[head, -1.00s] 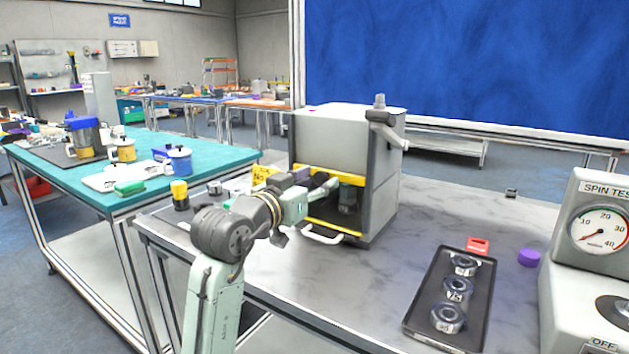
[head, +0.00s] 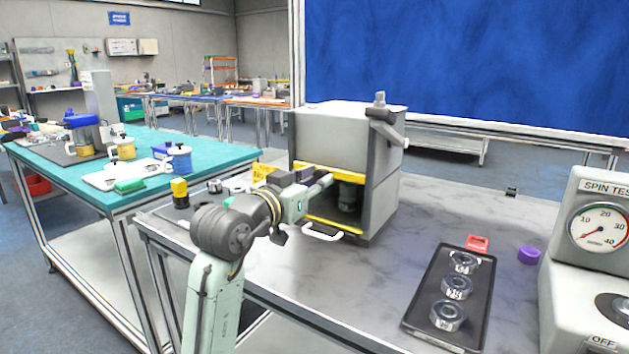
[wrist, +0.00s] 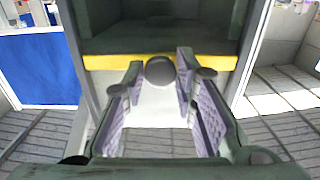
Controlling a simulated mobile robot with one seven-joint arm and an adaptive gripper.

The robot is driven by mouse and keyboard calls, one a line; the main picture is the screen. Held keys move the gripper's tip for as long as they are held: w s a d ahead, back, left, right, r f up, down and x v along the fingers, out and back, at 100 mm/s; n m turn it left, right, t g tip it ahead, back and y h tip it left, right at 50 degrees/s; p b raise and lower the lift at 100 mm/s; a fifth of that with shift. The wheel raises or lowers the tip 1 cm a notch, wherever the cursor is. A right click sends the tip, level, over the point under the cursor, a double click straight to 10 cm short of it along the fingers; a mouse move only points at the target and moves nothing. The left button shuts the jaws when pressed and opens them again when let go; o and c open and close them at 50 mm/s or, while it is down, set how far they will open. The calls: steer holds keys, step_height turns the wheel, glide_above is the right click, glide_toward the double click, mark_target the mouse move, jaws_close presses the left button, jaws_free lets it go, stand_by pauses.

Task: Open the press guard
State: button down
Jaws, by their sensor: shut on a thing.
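The press (head: 345,125) is a grey box-shaped machine on the marbled bench. Its front shows a yellow upper band (head: 348,174) and a lower yellow strip (head: 333,226), with a dark opening between them. My gripper (head: 324,181) is at the press front, beside the upper band. In the wrist view, a round dark grey knob (wrist: 160,71) sits in front of a yellow edge (wrist: 212,63), between my fingertips (wrist: 160,80). My gripper is shut on this knob. My fingers and arm hide part of the press front in the head view.
A white handle (head: 322,233) sticks out low at the press front. A grey lever (head: 387,127) is on its right side. A black tray (head: 413,318) holding ring-shaped parts and a spin tester (head: 590,280) stand to the right.

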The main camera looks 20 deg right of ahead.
step_height(320, 180, up, 11)
steer(key=p, duration=0.6)
steer(key=shift+p, duration=0.35)
steer(key=shift+f, duration=0.1)
steer(key=c, duration=1.3)
jaws_free()
steer(key=v, duration=1.2)
